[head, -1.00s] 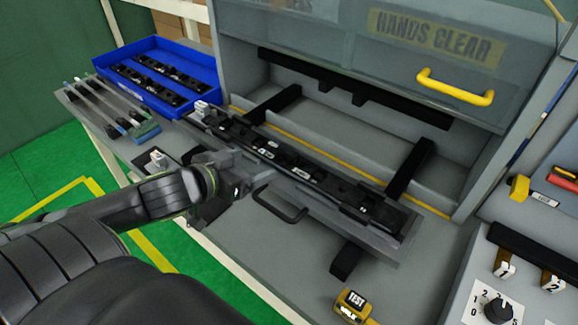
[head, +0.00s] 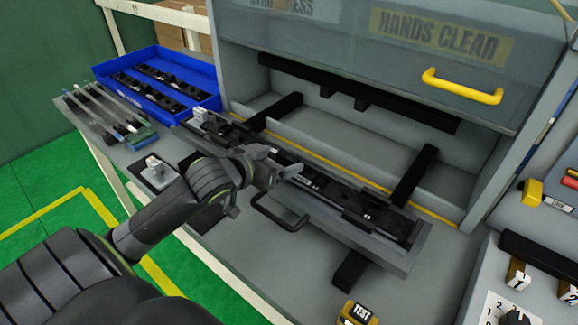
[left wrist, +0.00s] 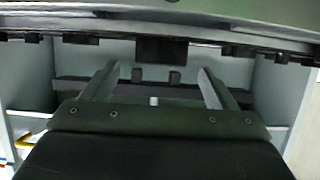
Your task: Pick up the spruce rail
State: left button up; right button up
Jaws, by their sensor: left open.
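Several thin rails lie side by side at the left end of the bench. One has a dark green end piece (head: 141,133) and looks like the spruce rail, but they are too small to be sure of the colour. My left gripper (head: 288,171) is well to the right of the rails, over the long grey carrier (head: 388,255) with black clips. In the left wrist view, its two fingers (left wrist: 156,82) are spread apart with nothing held between them. The rails cannot be made out in the left wrist view. My right gripper is in neither view.
A blue bin (head: 204,78) with black clips stands behind the rails. The grey press housing has a raised guard with a yellow handle (head: 462,87). A black carrier handle (head: 277,218) faces the bench front. A yellow TEST block (head: 357,313) and a knob panel are at right.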

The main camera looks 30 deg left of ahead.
aim_at(287, 156)
pick_arm(q)
jog(key=x, duration=0.4)
jog(key=shift+w+f, duration=0.1)
jog(key=shift+w, duration=0.1)
jog(key=c, duration=1.3)
